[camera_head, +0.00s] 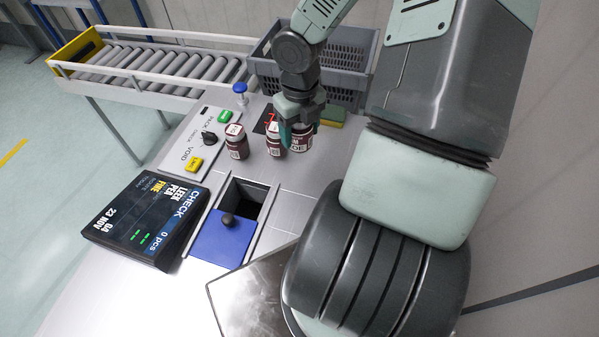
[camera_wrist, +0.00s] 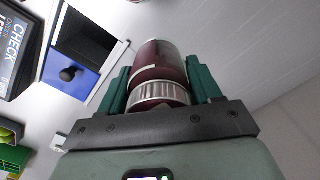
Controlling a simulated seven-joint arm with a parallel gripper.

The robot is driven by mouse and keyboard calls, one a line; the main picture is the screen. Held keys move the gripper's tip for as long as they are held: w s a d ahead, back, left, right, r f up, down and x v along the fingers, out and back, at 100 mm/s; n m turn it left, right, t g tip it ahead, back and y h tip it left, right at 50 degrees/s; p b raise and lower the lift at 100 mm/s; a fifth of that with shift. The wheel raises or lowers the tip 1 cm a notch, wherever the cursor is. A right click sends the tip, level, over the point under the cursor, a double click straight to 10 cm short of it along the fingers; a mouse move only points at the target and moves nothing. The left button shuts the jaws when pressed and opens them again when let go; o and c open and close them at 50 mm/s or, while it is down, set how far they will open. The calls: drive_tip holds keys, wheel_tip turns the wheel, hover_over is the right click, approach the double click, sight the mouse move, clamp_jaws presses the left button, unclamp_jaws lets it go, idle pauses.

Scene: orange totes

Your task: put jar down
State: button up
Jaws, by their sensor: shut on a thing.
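My gripper (camera_head: 299,126) is shut on a dark red jar (camera_head: 301,139) over the steel counter. In the wrist view the jar (camera_wrist: 158,62) sits between the two green fingers, with its silvery ribbed lid towards the palm. I cannot tell whether the jar's base touches the counter. Two similar jars stand on the counter to its left: one close beside the gripper (camera_head: 275,143), the other farther left (camera_head: 237,145). The held jar's top is hidden by my gripper in the head view.
A grey crate (camera_head: 350,75) and a green-yellow sponge (camera_head: 332,115) are behind the gripper. A blue-handled stamp (camera_head: 240,91), button panel (camera_head: 190,150), check screen (camera_head: 145,220) and an opening with a blue sliding lid (camera_head: 222,238) lie left. A roller conveyor (camera_head: 150,68) runs behind.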

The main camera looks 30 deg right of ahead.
drive_tip(key=shift+s+a+f+n, duration=0.1)
drive_tip(key=shift+f+n, duration=0.2)
drive_tip(key=shift+n, duration=0.25)
drive_tip(key=shift+s+a+f+n, duration=0.1)
drive_tip(key=shift+f+n, duration=0.15)
drive_tip(key=shift+n, duration=0.3)
wheel_tip(320, 180, down, 10)
drive_tip(key=shift+d+r, duration=0.1)
drive_tip(key=o, duration=1.3)
drive_tip(key=shift+o, duration=0.2)
wheel_tip(320, 180, up, 12)
